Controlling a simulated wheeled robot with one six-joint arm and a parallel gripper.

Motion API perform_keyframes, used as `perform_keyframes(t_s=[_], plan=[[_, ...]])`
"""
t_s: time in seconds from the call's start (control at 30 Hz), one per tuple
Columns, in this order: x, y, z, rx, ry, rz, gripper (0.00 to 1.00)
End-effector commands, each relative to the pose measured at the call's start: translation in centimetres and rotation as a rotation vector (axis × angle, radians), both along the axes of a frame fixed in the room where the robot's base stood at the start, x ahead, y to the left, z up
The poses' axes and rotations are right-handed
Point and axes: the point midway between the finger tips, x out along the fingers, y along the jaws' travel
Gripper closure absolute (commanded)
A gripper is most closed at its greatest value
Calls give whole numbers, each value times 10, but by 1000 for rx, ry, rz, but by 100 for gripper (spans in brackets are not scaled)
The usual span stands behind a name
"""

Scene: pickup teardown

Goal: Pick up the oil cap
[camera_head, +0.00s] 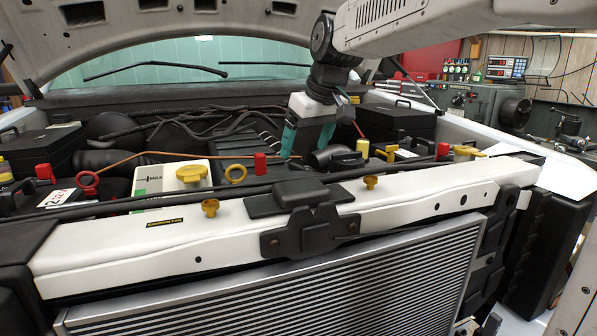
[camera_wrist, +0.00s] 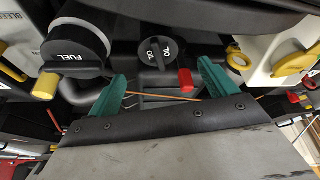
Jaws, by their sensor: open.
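The oil cap (camera_wrist: 157,53) is a round black cap with white OIL lettering and a raised grip bar, at the top middle of the wrist view. It sits on a dark engine part. I cannot make it out in the head view. My gripper (camera_wrist: 162,72) is open and empty, its teal fingers spread to the left and right just short of the cap in the wrist view. In the head view my gripper (camera_head: 304,150) points down over the engine bay, behind the white front crossbeam.
In the wrist view, a black FUEL canister (camera_wrist: 75,45) stands left of the cap. A red piece (camera_wrist: 186,80) sits close by the cap, near the right finger. A white reservoir (camera_wrist: 280,45) is to the right. The open hood (camera_head: 160,25) hangs above the engine bay.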

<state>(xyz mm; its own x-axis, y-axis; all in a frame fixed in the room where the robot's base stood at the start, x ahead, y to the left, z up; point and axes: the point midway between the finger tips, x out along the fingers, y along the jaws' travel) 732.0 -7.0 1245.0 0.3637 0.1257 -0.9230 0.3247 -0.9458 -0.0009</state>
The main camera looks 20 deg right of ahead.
Motion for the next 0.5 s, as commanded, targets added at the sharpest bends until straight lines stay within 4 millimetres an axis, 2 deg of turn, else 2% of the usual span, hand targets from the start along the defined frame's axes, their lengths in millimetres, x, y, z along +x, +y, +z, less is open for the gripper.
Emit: perform_keyframes(t_s=[0.33,0.5], plan=[[19,5,-45,-1,5,2,16],[23,6,-55,-2,2,3,16]])
